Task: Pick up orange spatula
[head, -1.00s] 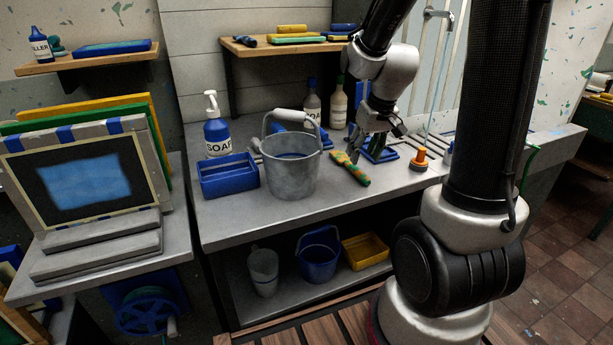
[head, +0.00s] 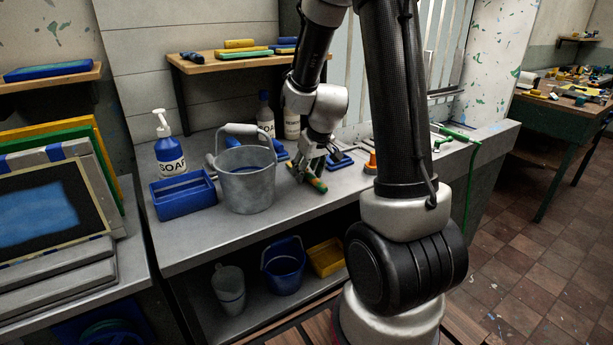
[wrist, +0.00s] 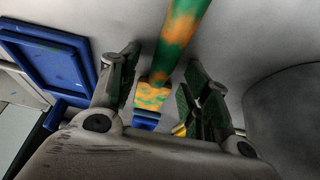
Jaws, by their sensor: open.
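The spatula (head: 319,185) has a handle mottled orange and green and lies on the grey counter, right of the metal bucket. My gripper (head: 309,172) is low over it and hides part of it in the head view. In the wrist view the spatula (wrist: 178,37) runs between the two open fingers of my gripper (wrist: 163,78), with a gap on each side. A blue piece shows at its near end. I cannot tell how far the fingers reach below the handle.
The grey bucket (head: 247,190) stands close left of my gripper. A blue-framed item (wrist: 45,52) lies on the other side. A blue tray (head: 183,195), a soap bottle (head: 170,155) and an orange-topped item (head: 371,163) also stand on the counter (head: 215,235).

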